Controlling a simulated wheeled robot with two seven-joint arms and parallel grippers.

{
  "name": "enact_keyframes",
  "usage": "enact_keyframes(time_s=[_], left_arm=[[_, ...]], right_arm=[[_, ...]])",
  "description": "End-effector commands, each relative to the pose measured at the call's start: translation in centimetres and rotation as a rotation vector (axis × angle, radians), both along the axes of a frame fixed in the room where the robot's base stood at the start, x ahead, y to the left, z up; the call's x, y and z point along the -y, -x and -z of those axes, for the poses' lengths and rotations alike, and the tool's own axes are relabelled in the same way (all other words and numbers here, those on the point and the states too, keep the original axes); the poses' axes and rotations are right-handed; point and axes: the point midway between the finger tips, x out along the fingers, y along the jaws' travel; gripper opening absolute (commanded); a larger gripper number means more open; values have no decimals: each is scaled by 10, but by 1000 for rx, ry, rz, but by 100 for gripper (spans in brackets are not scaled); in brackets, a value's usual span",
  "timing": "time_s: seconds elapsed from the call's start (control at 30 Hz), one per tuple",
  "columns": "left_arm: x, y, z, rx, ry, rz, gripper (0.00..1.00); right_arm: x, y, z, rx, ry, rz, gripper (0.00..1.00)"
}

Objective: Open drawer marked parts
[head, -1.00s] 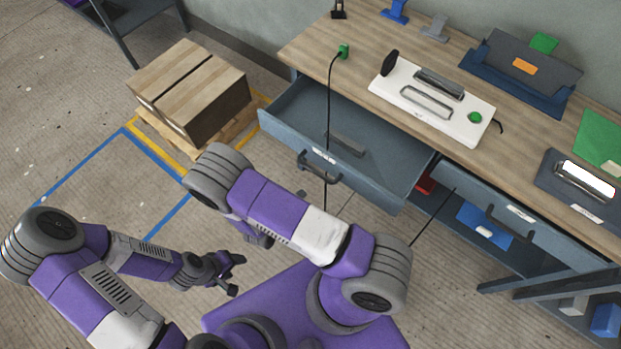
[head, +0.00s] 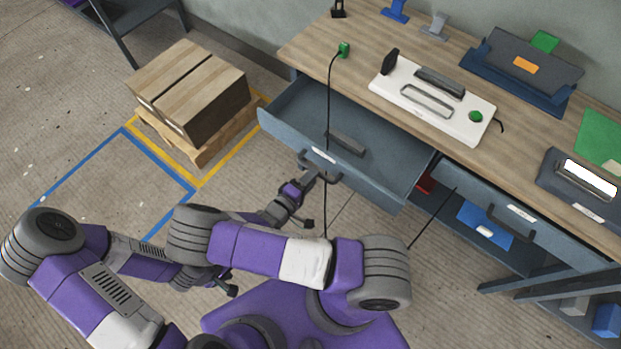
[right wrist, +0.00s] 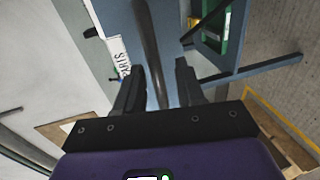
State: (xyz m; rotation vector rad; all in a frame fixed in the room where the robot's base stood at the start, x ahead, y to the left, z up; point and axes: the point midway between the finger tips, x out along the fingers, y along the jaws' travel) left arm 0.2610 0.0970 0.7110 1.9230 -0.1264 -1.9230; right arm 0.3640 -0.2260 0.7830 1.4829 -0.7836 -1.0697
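The left drawer (head: 385,185) under the workbench stands pulled out. Its white label (head: 323,156) is too small to read in the head view, but the label reads PARTS in the right wrist view (right wrist: 119,57). Its dark bar handle (head: 330,178) is on the front. My right gripper (head: 311,178) is at the handle's left part. In the right wrist view, the open fingers (right wrist: 160,85) stand on either side of the handle bar (right wrist: 148,40), with a gap visible. My left gripper (head: 228,284) is low above the floor, partly hidden by my right arm.
A dark grey object (head: 346,143) lies in the open drawer. A black cable (head: 329,100) hangs from the bench across it. A second drawer (head: 535,228) on the right is closed. A cardboard box (head: 190,90) stands on a pallet at left.

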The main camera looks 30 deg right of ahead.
Motion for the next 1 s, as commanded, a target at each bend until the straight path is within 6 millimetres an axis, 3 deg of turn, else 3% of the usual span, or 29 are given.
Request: enact_keyframes(time_s=[0.3,0.53,0.57,1.0], left_arm=[[0,0,0,0,0,0,58],[0,0,0,0,0,0,58],[0,0,0,0,0,0,58],[0,0,1,0,0,0,58]], right_arm=[[3,-1,1,-1,-1,0,37],[2,-1,1,-2,-3,0,2],[2,-1,2,-3,-4,0,0],[1,0,5,-7,-10,-2,0]])
